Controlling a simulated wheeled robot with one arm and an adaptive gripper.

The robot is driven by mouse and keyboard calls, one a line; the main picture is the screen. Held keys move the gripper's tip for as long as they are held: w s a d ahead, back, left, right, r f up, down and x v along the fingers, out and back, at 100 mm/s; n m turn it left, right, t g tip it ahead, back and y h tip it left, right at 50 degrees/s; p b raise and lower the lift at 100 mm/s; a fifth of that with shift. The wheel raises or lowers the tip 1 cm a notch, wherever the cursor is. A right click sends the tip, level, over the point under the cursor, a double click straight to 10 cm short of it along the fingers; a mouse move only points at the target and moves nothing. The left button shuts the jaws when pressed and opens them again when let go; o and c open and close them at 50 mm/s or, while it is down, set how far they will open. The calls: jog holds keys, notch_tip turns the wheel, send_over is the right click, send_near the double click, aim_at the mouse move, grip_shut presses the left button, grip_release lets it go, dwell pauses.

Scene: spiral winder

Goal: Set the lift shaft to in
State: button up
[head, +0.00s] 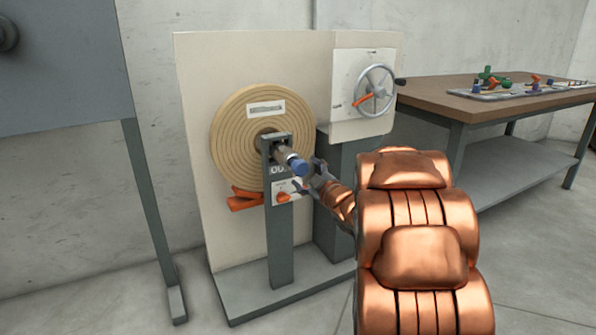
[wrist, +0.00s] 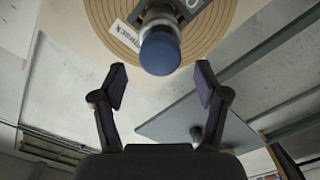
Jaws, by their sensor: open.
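The lift shaft (head: 284,154) is a metal rod with a blue end knob (head: 299,166). It sticks out from the top of a grey post, in front of the round tan spiral disc (head: 231,135). My gripper (head: 311,177) is open beside the blue knob, at its right in the head view. In the wrist view the blue knob (wrist: 160,50) is ahead of the two spread fingers of my gripper (wrist: 160,88). There is a gap between the fingertips and the knob, and nothing is between the fingers.
A small panel with an orange lever (head: 286,197) is on the post below the shaft. A handwheel (head: 375,90) is on the panel at upper right. A wooden-topped table (head: 440,90) with coloured parts stands at right. A grey board on legs (head: 65,75) is at left.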

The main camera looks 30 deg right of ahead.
aim_at(302, 170)
jog(key=w, duration=0.2)
jog(key=w+b, duration=0.1)
jog(key=w, duration=0.2)
jog(key=shift+d+f+b, duration=0.15)
jog(key=shift+d+b, duration=0.05)
jog(key=shift+b, duration=0.1)
jog(key=shift+w, duration=0.55)
grip_shut()
jog(key=shift+d, duration=0.1)
